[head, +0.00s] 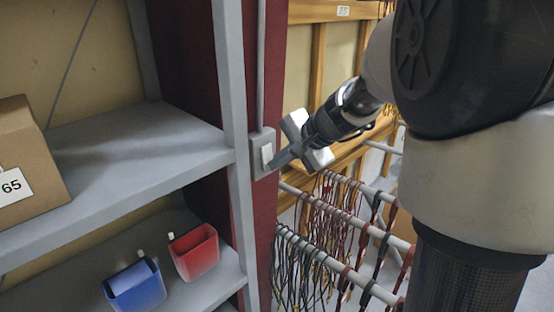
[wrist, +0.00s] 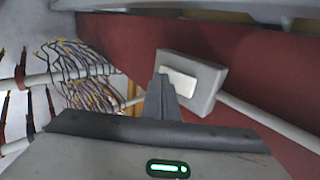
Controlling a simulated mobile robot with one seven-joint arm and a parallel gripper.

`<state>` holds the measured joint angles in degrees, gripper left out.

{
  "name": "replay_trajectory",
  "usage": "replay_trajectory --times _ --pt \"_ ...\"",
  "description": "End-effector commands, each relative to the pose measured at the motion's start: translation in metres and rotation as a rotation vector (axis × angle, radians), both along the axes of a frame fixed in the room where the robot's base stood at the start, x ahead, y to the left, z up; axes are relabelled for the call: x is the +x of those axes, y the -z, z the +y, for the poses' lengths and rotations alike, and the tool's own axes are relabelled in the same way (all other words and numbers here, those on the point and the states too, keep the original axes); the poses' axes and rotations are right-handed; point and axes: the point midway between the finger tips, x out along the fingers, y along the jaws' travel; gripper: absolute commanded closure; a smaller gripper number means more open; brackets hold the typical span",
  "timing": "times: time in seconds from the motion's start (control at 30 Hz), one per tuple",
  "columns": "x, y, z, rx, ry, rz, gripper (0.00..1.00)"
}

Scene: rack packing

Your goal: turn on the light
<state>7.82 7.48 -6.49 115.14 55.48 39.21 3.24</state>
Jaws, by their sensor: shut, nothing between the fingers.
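The light switch (head: 264,153) is a grey box with a white rocker, mounted on a dark red post (head: 266,215) with a conduit running up from it. It also shows in the wrist view as a grey box with a white rocker (wrist: 180,82). My gripper (head: 274,164) is shut and empty, with its fingertips at the lower right of the rocker. In the wrist view the fingertips (wrist: 161,78) overlap the rocker's left end. I cannot tell whether they touch it.
Grey shelves (head: 130,150) stand at left, holding a cardboard box (head: 28,150) marked 65, a blue bin (head: 136,286) and a red bin (head: 195,252). Rails (head: 345,220) hung with several cables lie below and right of my gripper. A wooden frame (head: 318,60) is behind.

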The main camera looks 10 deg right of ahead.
Motion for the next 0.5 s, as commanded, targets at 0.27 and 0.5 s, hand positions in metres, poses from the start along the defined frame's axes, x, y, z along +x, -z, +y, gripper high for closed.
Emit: replay_trajectory --times 0.27,0.5 --pt "0.001 0.006 0.000 0.009 0.000 -0.013 1.00" --pt "0.003 0.002 0.002 0.026 0.000 -0.037 1.00"
